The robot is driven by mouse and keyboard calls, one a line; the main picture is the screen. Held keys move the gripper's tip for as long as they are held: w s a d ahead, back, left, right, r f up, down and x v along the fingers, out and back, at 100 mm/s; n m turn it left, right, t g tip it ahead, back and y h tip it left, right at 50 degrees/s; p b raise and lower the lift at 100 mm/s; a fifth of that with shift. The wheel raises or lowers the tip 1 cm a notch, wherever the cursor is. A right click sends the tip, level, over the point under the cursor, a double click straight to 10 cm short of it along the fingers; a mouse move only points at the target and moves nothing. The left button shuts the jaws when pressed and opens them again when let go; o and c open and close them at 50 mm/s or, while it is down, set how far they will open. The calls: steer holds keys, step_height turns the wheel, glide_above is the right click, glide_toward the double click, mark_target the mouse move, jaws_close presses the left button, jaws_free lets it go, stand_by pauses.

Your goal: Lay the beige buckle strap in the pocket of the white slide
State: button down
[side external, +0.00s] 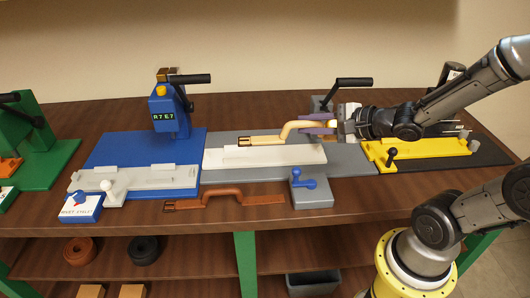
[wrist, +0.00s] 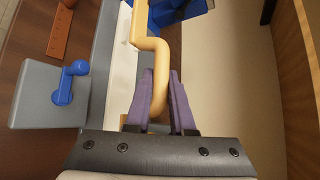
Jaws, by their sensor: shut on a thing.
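The beige buckle strap (side external: 290,130) has a dark-edged buckle at its left end and a raised, bent middle; its bent part also shows in the wrist view (wrist: 150,48). My gripper (side external: 318,124) is shut on the strap near its right end, between purple fingers that also show in the wrist view (wrist: 158,95). The strap appears held above the white slide (side external: 268,158), over its back edge. The slide lies on a grey base and also shows left of the strap in the wrist view (wrist: 121,75). The pocket's inside cannot be made out.
A brown strap (side external: 230,199) lies at the table's front. A grey block with a blue lever (side external: 310,188) stands front right of the slide. A blue press station (side external: 170,115) is left, a yellow fixture (side external: 425,150) right. A black-handled lever (side external: 345,84) stands behind.

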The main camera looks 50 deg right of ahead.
steer(key=w+f, duration=0.3)
steer(key=w, duration=0.1)
steer(key=w+d+f, duration=0.1)
steer(key=w+f, duration=0.2)
steer(key=w, duration=0.1)
steer(key=w+f, duration=0.3)
steer(key=w, duration=0.2)
steer(key=shift+d, duration=0.35)
steer(key=shift+w+f, duration=0.4)
steer(key=shift+f, duration=1.5)
steer(key=shift+f, duration=0.15)
steer(key=c, duration=0.8)
jaws_free()
